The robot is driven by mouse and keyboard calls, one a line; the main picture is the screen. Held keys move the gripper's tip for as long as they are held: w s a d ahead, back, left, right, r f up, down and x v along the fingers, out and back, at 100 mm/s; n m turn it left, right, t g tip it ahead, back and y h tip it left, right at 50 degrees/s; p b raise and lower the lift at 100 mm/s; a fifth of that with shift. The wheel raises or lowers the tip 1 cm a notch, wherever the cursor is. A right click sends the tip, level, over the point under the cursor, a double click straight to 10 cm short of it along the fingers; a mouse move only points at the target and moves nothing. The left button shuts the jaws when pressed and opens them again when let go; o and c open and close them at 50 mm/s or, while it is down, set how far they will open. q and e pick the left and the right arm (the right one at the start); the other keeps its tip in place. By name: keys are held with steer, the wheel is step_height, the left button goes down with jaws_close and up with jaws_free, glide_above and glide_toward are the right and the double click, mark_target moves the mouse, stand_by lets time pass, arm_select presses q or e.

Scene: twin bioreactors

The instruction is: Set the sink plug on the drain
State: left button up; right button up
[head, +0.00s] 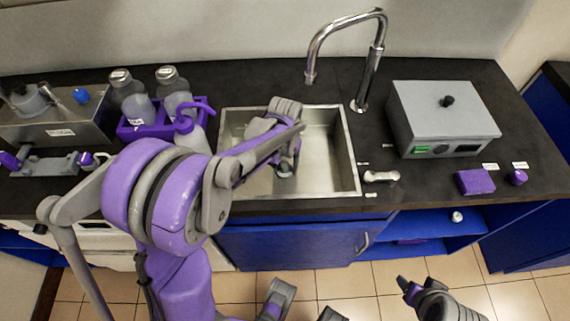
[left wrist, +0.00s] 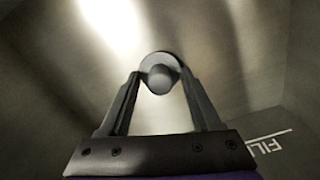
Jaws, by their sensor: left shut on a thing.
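My left gripper (head: 285,168) is down inside the metal sink (head: 347,150), partly hidden by my own arm. In the left wrist view the gripper (left wrist: 161,85) is shut on the sink plug (left wrist: 160,60), a small grey disc with a round knob between the fingertips. The plug cannot be made out in the head view. The drain is hidden behind the plug and gripper, so I cannot tell whether the plug touches it. Part of my right arm (head: 440,303) shows at the bottom right of the head view; its jaw state is unclear.
A chrome faucet (head: 375,65) arches behind the sink. A grey lidded box (head: 445,118) and a purple block (head: 475,181) stand to the right. A purple rack (head: 150,130) with bottles stands to the left.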

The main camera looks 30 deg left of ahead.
mark_target(285, 164)
arm_select(q)
steer(key=shift+f, duration=0.2)
steer(key=o, duration=1.3)
steer(key=shift+o, duration=0.2)
steer(key=shift+r, duration=0.15)
steer(key=shift+r, duration=0.3)
step_height(285, 164, up, 12)
steer(key=p, duration=0.1)
steer(key=shift+f+p, duration=0.2)
steer(key=shift+p, duration=0.2)
